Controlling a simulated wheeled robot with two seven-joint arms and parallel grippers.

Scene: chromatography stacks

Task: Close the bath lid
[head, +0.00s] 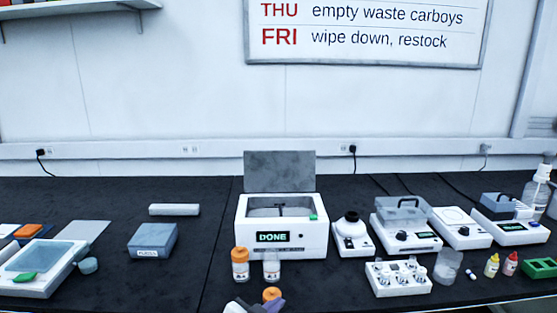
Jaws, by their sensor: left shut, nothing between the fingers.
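A white box-shaped unit (318,235) with a dark display reading DONE stands in the middle of the bench. Its grey lid (279,171) is raised upright at the back, so the top is open. My right gripper is not in view.
Orange-capped bottle (240,265) and clear bottle (272,267) stand before the box; another orange cap (272,294) is beside my gripper. Right are a lidded unit with handle (402,208), a vial rack (400,287) and a beaker (447,266). A blue-grey box (153,240) stands left.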

